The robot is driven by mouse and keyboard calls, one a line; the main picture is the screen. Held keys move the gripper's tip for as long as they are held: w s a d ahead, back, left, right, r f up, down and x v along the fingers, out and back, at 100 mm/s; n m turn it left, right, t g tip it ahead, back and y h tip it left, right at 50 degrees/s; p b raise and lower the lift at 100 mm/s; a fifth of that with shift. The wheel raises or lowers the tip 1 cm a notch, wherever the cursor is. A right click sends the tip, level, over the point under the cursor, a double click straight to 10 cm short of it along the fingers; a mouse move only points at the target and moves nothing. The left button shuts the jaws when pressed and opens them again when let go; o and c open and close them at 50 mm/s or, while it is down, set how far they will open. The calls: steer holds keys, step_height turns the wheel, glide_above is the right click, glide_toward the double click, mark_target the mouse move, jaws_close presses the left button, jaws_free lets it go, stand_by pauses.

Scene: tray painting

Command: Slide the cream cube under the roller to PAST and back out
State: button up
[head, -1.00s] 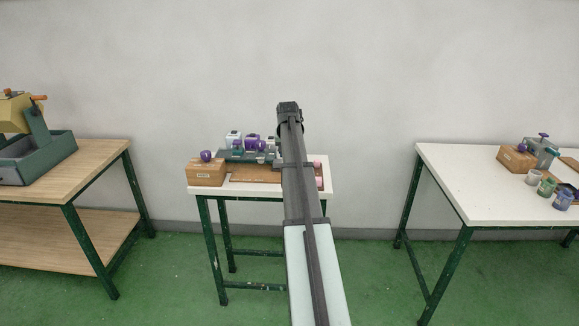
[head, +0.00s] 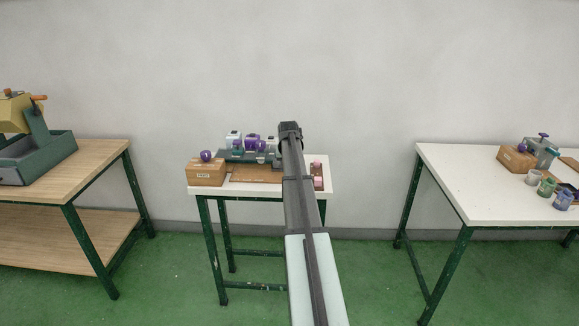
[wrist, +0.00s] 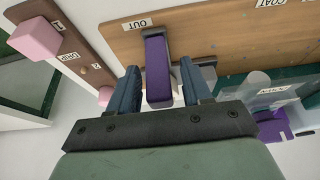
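My gripper (wrist: 162,92) is open in the wrist view, with one blue finger on each side of a purple block (wrist: 157,70). Gaps show between the block and both fingers. The block stands by the OUT label (wrist: 139,24) on a brown wooden board (wrist: 215,27). A label reading COAT (wrist: 297,3) is farther right on that board. In the head view the arm's end (head: 290,128) hangs over the middle table and the fingers are hidden. I cannot pick out a cream cube or tell which part is the roller.
Two pink cubes (wrist: 35,40) sit on a dark strip (wrist: 75,45) marked DRIP at the left. A clear piece with a label (wrist: 272,92) stands at the right. In the head view a wooden box (head: 206,173) is at the table's left; side tables (head: 455,180) stand apart.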

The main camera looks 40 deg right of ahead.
jaws_close()
steer(key=shift+a, duration=0.1)
stand_by(0.4)
steer(key=w+a, duration=1.2)
steer(key=shift+w+a, duration=0.1)
steer(key=shift+w, duration=0.05)
jaws_free()
steer(key=v, duration=1.3)
steer(key=shift+a+r, duration=0.1)
steer(key=shift+r, duration=0.3)
steer(key=shift+r, duration=0.1)
